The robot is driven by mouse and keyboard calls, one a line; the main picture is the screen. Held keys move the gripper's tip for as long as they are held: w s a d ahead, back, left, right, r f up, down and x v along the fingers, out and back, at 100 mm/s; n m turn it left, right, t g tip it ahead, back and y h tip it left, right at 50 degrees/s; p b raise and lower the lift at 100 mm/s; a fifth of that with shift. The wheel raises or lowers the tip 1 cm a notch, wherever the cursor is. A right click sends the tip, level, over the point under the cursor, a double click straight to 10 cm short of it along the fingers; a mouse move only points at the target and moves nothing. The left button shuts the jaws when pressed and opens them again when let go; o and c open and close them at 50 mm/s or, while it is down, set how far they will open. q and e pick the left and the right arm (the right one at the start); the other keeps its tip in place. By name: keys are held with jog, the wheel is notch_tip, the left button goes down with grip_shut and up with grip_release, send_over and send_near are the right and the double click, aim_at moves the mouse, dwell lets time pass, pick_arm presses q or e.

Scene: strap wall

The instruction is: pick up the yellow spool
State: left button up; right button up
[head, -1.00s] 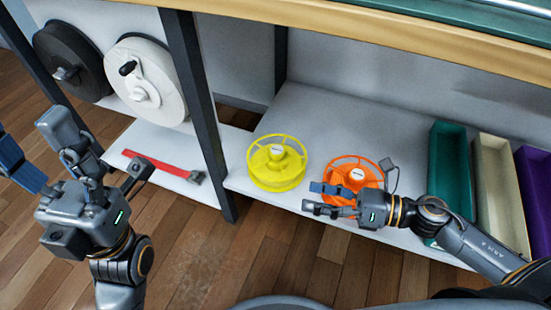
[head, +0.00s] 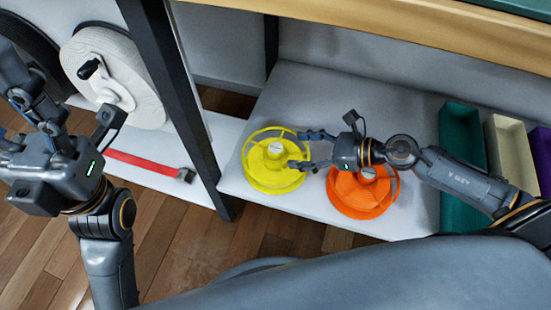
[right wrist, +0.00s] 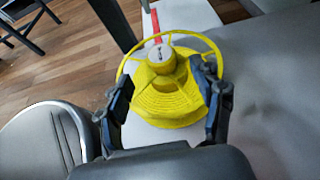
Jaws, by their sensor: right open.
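The yellow spool (head: 262,176) lies flat on the grey shelf near its front left edge, with an open rim and a pale hub cap. My right gripper (head: 298,150) is open at the spool's right side, its fingertips reaching over the rim. In the right wrist view the yellow spool (right wrist: 168,105) stands ahead between the two spread fingers of the right gripper (right wrist: 166,82). I cannot tell whether either finger touches it. My left gripper (head: 25,98) is at the far left, away from the spool; its opening is unclear.
An orange spool (head: 352,198) lies just right of the yellow one, partly under my right gripper. A dark post (head: 178,95) stands left of the yellow spool. A red strap (head: 145,163) lies on the left shelf. Teal (head: 462,135) and cream (head: 508,145) bins stand right.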

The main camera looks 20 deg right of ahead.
aim_at(279, 149)
jog(key=b+x, duration=0.1)
jog(key=x, duration=0.6)
jog(key=shift+w+a+f+b, duration=0.1)
jog(key=shift+w+b, duration=0.1)
jog(key=shift+b, duration=0.1)
grip_shut()
